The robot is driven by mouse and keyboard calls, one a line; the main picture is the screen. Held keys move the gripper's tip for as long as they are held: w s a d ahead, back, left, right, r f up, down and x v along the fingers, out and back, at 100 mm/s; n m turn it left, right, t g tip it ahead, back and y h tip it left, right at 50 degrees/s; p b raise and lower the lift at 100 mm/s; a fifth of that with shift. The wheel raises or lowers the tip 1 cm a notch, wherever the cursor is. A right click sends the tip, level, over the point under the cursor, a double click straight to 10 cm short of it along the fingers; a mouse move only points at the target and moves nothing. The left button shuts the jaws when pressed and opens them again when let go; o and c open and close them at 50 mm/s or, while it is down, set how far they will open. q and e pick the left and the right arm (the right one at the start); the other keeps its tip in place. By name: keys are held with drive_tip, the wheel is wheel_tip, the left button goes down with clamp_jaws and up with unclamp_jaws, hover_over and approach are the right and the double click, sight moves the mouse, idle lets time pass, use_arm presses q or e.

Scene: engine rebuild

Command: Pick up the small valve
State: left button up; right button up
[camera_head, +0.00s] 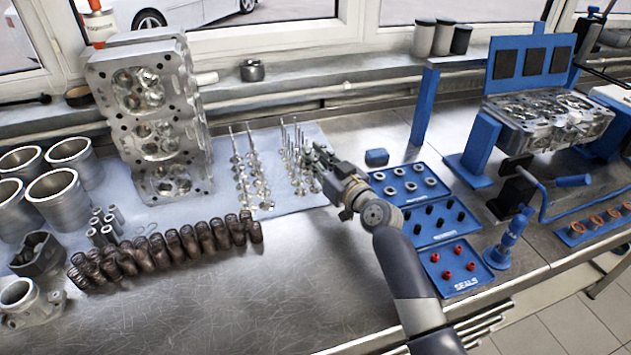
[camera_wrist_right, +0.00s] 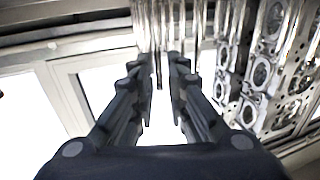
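Two groups of shiny metal valves stand stem up on the light blue cloth (camera_head: 215,188). The right group (camera_head: 296,150) stands beside my right gripper (camera_head: 312,163), and the left group (camera_head: 246,170) is farther left. I cannot tell which single valve is the small one. In the right wrist view, the fingers of my right gripper (camera_wrist_right: 160,80) are apart. Several valve stems (camera_wrist_right: 165,22) show beyond the fingertips, and one thin stem reaches into the gap. No valve looks clamped. The gripper hides part of the right group in the head view. My left gripper is not in view.
A cylinder head (camera_head: 155,120) stands left of the valves, with a row of dark springs (camera_head: 165,247) in front. Blue parts trays (camera_head: 432,222) lie close right of my right arm. Bare metal bench (camera_head: 230,300) is free in front.

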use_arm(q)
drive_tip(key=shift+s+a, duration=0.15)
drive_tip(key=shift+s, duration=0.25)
use_arm(e)
clamp_jaws()
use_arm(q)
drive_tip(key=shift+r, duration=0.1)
use_arm(e)
drive_tip(key=shift+r, duration=0.1)
